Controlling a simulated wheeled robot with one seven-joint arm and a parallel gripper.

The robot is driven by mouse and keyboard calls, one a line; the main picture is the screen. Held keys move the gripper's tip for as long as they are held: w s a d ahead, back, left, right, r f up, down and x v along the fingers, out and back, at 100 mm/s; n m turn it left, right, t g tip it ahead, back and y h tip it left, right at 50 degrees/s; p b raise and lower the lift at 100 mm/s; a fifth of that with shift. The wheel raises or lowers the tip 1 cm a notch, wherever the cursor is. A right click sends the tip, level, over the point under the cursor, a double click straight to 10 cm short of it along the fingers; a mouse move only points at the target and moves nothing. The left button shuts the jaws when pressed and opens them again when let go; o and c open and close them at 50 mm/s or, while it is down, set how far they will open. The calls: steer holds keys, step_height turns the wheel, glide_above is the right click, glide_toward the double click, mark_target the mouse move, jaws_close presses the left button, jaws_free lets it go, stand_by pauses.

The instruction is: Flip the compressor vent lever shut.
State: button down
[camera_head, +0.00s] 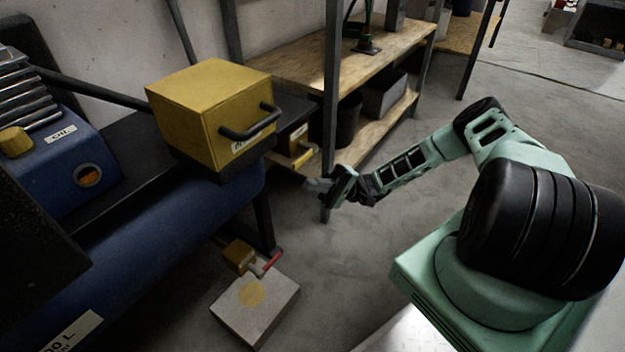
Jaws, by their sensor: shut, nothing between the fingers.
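The compressor is a blue tank (165,235) at the left, with a yellow box (195,110) with a black handle on top. A small red lever (271,262) sits low near the tank's right end, beside a brass-coloured valve body (238,254). The lever slants up to the right. My gripper (312,184) is in mid-picture, above and to the right of the lever and apart from it. It points left, looks shut and holds nothing. The fingertips are small and dark in this view.
A pale block (255,308) with a yellow disc stands just below the lever. A dark tank leg (264,225) stands behind it. A metal-framed shelf (332,100) with wooden boards rises behind my gripper.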

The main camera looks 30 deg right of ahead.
steer(key=v, duration=0.7)
steer(key=shift+d, duration=0.6)
steer(key=shift+r, duration=0.2)
